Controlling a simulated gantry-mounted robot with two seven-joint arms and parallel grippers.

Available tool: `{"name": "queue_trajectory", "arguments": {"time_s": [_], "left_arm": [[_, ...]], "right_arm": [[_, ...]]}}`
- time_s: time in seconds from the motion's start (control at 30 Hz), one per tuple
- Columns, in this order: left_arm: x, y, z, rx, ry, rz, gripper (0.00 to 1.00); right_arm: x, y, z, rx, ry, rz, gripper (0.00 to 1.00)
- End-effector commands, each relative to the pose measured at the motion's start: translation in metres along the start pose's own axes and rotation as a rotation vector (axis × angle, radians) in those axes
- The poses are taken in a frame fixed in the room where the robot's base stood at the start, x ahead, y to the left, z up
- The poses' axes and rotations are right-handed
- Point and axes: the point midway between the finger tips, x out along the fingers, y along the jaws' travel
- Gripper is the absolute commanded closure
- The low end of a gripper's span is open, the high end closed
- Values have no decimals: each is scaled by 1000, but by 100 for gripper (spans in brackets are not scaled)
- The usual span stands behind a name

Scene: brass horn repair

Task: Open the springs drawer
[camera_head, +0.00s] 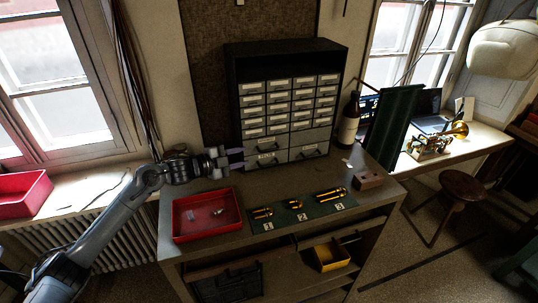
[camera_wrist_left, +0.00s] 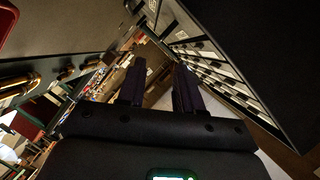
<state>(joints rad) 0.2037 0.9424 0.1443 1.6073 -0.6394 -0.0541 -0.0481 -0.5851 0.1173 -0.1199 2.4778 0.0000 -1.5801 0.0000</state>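A dark drawer cabinet (camera_head: 286,60) stands at the back of the workbench. It has rows of small labelled drawers (camera_head: 290,105) and, below them, larger drawers with dark handles, among them a lower left one (camera_head: 262,147) and a lower right one (camera_head: 312,137). All drawers look shut. The labels are too small to read, so I cannot tell which is the springs drawer. My left gripper (camera_head: 240,158) is at the cabinet's lower left corner, pointing right, close to the lower left drawers. In the left wrist view its two fingers (camera_wrist_left: 158,88) are apart with nothing between them. The cabinet's drawer fronts (camera_wrist_left: 215,70) run along their right side.
A red tray (camera_head: 180,237) with small parts lies at the bench's front left. A green mat (camera_head: 285,226) holds brass pieces beside numbers. Bare bench lies before the cabinet.

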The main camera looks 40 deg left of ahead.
Motion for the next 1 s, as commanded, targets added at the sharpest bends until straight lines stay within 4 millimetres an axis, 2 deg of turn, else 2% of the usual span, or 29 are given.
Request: {"name": "queue_trajectory", "arguments": {"time_s": [0.17,0.7,1.0], "left_arm": [[16,-2,-2,-2,1,-2,65],[89,-1,-1,-3,0,-1,65],[103,0,-1,1,0,0,65]], "right_arm": [[-5,0,-2,-3,1,1,57],[-18,2,-8,-5,6,4,57],[-20,2,-8,-4,7,4,57]]}}
